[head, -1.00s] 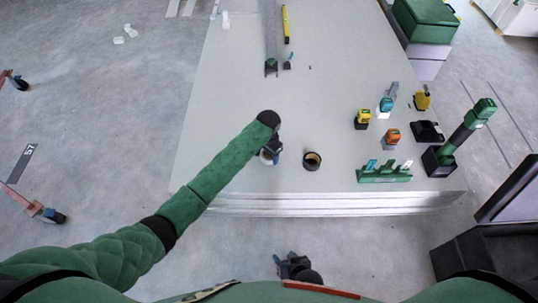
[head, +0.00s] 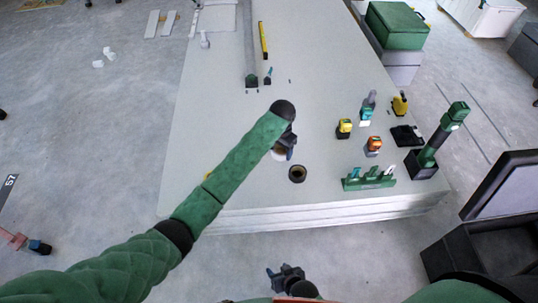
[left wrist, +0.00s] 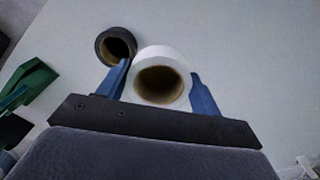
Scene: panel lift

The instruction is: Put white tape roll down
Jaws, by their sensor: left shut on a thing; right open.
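The white tape roll (left wrist: 162,60) is between the blue fingers of my left gripper (left wrist: 162,88), which is shut on it. In the head view my left gripper (head: 284,152) is over the near part of the panel stack, and the white roll (head: 277,155) is mostly hidden by it. I cannot tell if the roll touches the panel. My right gripper (head: 282,275) is open and empty, low in the head view, in front of the stack's near edge.
A black tape roll (head: 297,174) lies on the panel stack (head: 215,120), just right of my left gripper. A green rack (head: 368,180), several small tools and a green-handled tool in a black holder (head: 421,166) stand at the right. The middle of the panel is clear.

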